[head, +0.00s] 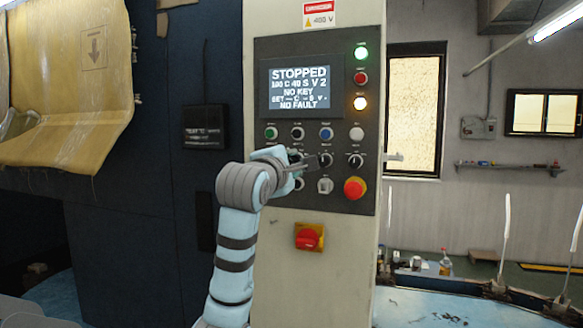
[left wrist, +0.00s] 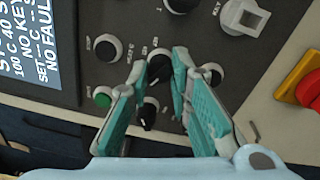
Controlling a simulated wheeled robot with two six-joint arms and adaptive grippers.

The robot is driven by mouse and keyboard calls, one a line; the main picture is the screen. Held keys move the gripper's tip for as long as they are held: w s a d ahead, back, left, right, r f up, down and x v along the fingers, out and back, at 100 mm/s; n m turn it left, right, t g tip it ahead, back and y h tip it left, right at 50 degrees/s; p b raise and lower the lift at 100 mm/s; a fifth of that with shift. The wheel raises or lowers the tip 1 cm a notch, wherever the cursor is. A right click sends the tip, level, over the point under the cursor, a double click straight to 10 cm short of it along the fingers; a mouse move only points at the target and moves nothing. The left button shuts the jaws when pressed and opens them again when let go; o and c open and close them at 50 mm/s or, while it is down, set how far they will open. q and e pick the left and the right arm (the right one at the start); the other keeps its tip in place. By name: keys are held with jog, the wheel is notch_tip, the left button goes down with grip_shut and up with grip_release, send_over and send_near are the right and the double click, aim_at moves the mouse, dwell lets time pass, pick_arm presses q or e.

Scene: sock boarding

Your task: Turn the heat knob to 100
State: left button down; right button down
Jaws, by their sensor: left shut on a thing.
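The grey control panel (head: 342,115) carries rows of buttons and black knobs. My left gripper (left wrist: 167,58) has its teal fingers close together around a black knob (left wrist: 158,68), taken as the heat knob; its label is too small to read. In the head view my left gripper (head: 310,162) covers part of the knob row. Another black knob (left wrist: 147,116) shows between the fingers, nearer the palm. The screen (head: 298,85) reads STOPPED, 100 C 40 S V 2, NO KEY, a SET line with dashes, and NO FAULT. My right gripper is out of view.
A red emergency button (head: 355,188) and a key switch (head: 325,186) sit close by on the panel. A red rotary switch (head: 308,237) on a yellow plate is below. A black knob (left wrist: 209,76) lies just right of the fingers in the wrist view.

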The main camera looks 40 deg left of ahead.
pick_arm(q)
jog(key=shift+r, duration=0.15)
jog(key=c, duration=1.8)
grip_release()
jog(key=o, duration=0.3)
jog(key=shift+o, duration=0.3)
jog(key=shift+w, duration=0.15)
jog(key=v, duration=1.2)
